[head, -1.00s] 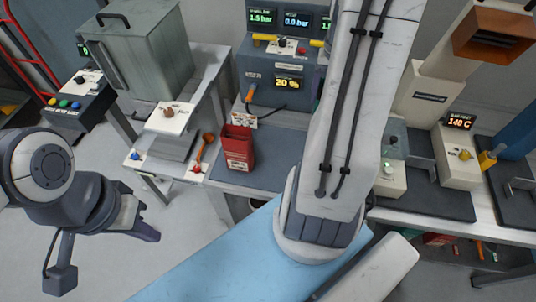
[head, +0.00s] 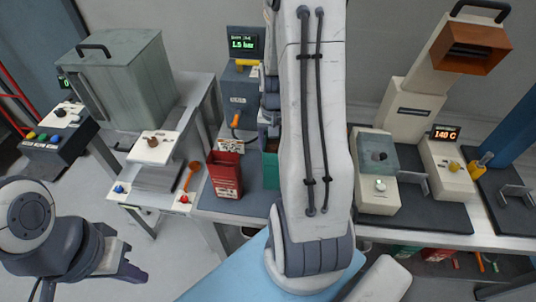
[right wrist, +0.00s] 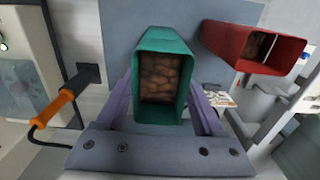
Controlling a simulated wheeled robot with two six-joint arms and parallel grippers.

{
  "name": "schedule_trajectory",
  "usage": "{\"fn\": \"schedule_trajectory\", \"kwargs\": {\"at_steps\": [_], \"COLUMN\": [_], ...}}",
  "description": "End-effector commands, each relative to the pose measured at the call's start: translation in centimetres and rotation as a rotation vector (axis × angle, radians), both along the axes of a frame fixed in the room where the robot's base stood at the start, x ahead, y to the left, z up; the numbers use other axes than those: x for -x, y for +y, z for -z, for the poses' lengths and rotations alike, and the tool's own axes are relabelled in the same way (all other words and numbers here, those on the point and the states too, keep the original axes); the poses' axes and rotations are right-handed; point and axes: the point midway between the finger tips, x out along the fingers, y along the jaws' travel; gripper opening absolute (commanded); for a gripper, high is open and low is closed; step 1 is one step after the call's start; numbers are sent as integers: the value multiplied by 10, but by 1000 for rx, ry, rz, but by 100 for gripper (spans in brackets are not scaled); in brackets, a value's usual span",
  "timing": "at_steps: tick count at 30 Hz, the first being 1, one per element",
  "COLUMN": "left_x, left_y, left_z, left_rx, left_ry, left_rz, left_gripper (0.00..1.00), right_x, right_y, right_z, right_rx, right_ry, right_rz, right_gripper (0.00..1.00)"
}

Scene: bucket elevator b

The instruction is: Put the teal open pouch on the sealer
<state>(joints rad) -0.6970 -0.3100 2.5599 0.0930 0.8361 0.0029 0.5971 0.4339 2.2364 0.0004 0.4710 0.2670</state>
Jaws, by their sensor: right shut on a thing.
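The teal open pouch (right wrist: 158,115) sits between the purple fingers of my right gripper (right wrist: 163,88), which is shut on it. Its mouth faces the wrist camera and brown lumps show inside. In the head view a strip of the teal pouch (head: 271,171) shows beside the red pouch; my right arm hides the rest and the gripper. A beige machine (head: 448,165) with a 140 C display, which looks like the sealer, stands on the right of the bench, apart from the pouch. My left gripper (head: 128,272) is at lower left, away from both; its opening is unclear.
A red open pouch (head: 225,177) stands on the dark mat close left of the teal one, also in the right wrist view (right wrist: 255,47). A grey steel container (head: 120,80) is at upper left.

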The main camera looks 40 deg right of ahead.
Motion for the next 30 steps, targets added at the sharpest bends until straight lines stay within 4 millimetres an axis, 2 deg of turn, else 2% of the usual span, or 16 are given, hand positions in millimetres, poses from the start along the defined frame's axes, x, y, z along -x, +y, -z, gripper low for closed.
{"fn": "schedule_trajectory", "kwargs": {"at_steps": [4,7,15,27,28,30], "left_x": [0,0,0,0,0,0], "left_y": [0,0,0,0,0,0], "left_z": [-5,-7,-16,-13,-13,-14], "left_rx": [0,0,0,0,0,0], "left_ry": [0,0,0,0,0,0], "left_rz": [0,0,2,2,1,1], "left_gripper": [0,0,0,0,0,0], "right_x": [-9,-10,-9,-10,-10,-10], "right_y": [12,14,13,13,13,13], "right_z": [8,14,47,54,54,53], "right_rx": [0,-1,0,2,1,1], "right_ry": [0,2,1,-1,-1,-1], "right_rz": [-3,0,0,0,0,0], "right_gripper": [39,39,39,39,74,100]}}
